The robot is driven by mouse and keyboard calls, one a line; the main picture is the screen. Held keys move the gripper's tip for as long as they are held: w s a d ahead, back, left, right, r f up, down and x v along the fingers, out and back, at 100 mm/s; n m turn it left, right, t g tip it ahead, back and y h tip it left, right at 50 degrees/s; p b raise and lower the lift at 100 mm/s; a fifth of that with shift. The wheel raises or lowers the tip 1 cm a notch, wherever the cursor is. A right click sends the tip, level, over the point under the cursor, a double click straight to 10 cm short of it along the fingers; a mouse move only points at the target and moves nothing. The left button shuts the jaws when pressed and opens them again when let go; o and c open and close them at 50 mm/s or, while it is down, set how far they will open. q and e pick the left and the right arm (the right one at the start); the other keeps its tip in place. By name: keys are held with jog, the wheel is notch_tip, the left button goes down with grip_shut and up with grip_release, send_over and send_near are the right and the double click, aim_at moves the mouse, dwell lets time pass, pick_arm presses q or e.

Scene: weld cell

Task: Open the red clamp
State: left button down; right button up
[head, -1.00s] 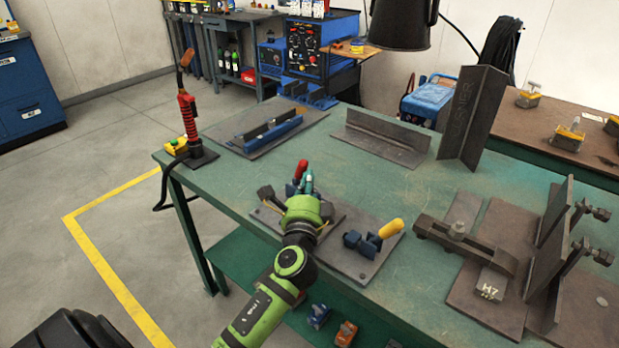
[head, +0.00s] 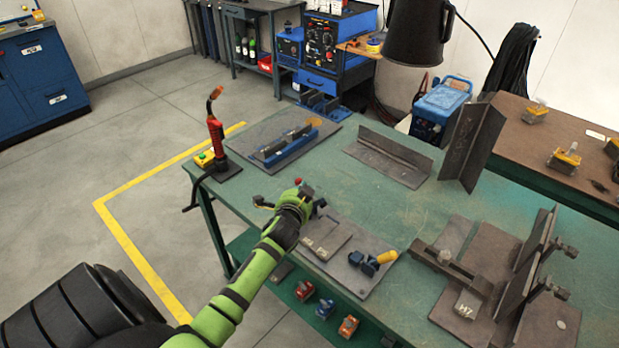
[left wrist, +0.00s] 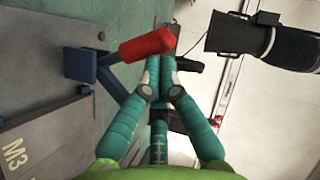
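The red clamp has a red handle (left wrist: 147,45) and a blue body (left wrist: 80,63), fixed on a grey steel plate (left wrist: 40,140) in the left wrist view. Its handle stands up from the plate. In the head view only the red handle tip (head: 298,181) shows clearly, and my gripper hides most of the clamp. My left gripper (head: 304,196) is beside the clamp. In the left wrist view its teal fingers (left wrist: 160,68) are together, close to the handle's free end with nothing visible between them; I cannot tell whether they touch the handle. My right gripper is not in view.
A yellow-handled blue clamp (head: 372,262) sits on the same plate, to the right. A welding torch (head: 214,140) stands at the table's left corner. A black lamp (head: 418,30) hangs above the back. Steel fixtures (head: 500,270) fill the right side.

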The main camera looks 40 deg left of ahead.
pick_arm(q)
jog(key=shift+w+a+f+n+h+p, duration=0.1)
jog(key=shift+a+f+n+h+p, duration=0.1)
jog(key=shift+a+p, duration=0.45)
jog(key=shift+w+a+f+n+h+p, duration=0.1)
jog(key=shift+a+f+n+p, duration=0.15)
jog(key=shift+a, duration=0.6)
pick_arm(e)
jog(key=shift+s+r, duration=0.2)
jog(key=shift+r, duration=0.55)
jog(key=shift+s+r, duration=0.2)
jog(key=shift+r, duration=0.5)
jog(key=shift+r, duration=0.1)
